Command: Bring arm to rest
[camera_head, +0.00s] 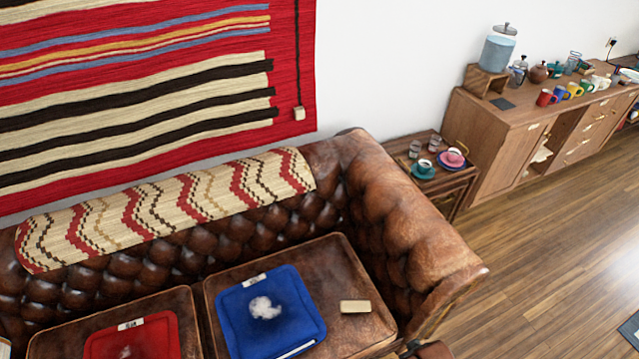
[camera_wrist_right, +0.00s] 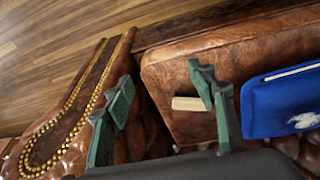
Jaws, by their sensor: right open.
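My right gripper (camera_wrist_right: 160,75) shows in the right wrist view with its two green-padded fingers spread wide apart. It is open, with nothing held between the fingers. It is over the brown leather sofa (camera_head: 405,235), near the sofa's arm and seat. A small beige block (camera_head: 355,307) lies on the right seat cushion. In the right wrist view the block (camera_wrist_right: 190,103) appears beside one finger, which partly overlaps it; I cannot tell the distance between them. My left gripper is not in view.
A blue cushion (camera_head: 240,308) with white fluff lies left of the block, and a red cushion (camera_head: 165,338) further left. Right of the sofa stand a side table (camera_head: 398,147) with cups and a wooden cabinet (camera_head: 500,145) with mugs.

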